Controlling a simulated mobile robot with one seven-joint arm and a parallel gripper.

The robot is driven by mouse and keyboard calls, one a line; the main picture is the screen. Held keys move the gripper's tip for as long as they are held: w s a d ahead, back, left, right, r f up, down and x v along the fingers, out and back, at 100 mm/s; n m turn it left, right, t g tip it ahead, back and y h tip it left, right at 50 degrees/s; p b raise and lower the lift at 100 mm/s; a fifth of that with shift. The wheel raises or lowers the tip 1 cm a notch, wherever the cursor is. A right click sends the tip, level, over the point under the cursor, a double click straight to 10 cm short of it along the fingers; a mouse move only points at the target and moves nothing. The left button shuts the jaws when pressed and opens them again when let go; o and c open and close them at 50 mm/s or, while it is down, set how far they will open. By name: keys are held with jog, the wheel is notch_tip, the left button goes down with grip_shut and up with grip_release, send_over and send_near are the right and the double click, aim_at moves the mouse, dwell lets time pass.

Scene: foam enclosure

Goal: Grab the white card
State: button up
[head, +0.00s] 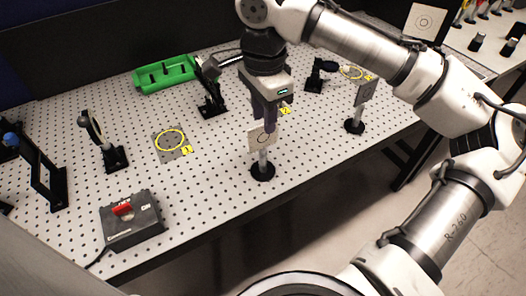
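The white card (257,139) has a small dark circular mark and stands upright on a post with a round black base (262,171), near the front edge of the perforated table (215,190). My gripper (268,127) points down at the card, its dark fingers overlapping the card's upper right part in the head view. The fingers hide part of the card. I cannot tell whether they touch it, or whether they are open or shut.
A greyish card on a post (355,124) stands to the right. A black mount (211,98) and a green tray (165,75) are behind.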

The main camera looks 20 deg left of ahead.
aim_at(263, 147)
jog(key=shift+w+a+f+p, duration=0.1)
jog(key=shift+f+p, duration=0.35)
jog(key=shift+f, duration=0.9)
jog(key=shift+a+f+p, duration=0.1)
jog(key=shift+f+p, duration=0.3)
jog(key=shift+f, duration=0.95)
grip_shut()
jog(key=shift+r, duration=0.1)
